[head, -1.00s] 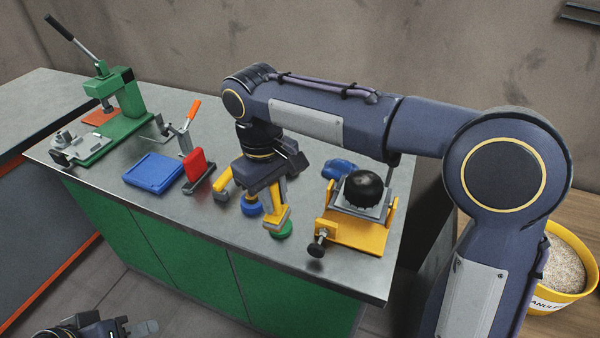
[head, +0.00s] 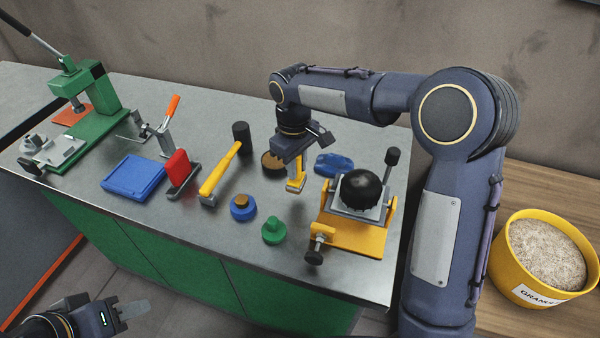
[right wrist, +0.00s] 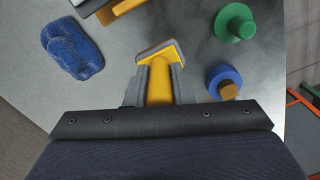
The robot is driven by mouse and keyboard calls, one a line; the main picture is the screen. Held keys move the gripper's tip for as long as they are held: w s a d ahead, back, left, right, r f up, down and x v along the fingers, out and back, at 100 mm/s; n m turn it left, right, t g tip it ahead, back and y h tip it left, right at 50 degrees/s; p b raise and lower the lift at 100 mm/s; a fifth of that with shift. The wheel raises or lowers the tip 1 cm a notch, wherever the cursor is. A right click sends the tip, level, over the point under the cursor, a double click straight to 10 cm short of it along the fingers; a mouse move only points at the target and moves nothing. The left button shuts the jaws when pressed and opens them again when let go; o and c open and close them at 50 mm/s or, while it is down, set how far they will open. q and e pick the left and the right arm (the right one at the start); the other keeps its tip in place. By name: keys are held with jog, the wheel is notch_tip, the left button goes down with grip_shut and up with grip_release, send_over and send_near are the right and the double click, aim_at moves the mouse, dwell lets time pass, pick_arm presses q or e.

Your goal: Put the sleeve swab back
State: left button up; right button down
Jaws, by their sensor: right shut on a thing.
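My right gripper (head: 297,186) is shut on a yellow piece with a grey-edged end, which looks like the sleeve swab (head: 296,170). In the right wrist view the yellow piece (right wrist: 159,82) sits between the two grey fingers, its wide end pointing away. The gripper is above the bench, beside a round brown-filled dish (head: 272,162), partly hidden behind it. I cannot tell whether the piece touches the bench. My left gripper (head: 128,309) hangs low at the front left, away from the bench; its finger gap is unclear.
A blue lump (head: 333,164) and a yellow fixture (head: 352,236) with a black dome are to the right. A green press (head: 95,115) stands at left.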

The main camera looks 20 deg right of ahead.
aim_at(300, 175)
jog(key=shift+w+d+f, duration=0.35)
jog(key=shift+f, duration=0.2)
jog(key=shift+w+d+f, duration=0.1)
jog(key=shift+f, duration=0.8)
jog(key=shift+w+d+f, duration=0.1)
jog(key=shift+f, duration=0.8)
jog(key=shift+f, duration=0.2)
jog(key=c, duration=1.3)
grip_release()
jog(key=shift+s, duration=0.1)
jog(key=shift+o, duration=0.2)
jog(key=shift+r, duration=0.15)
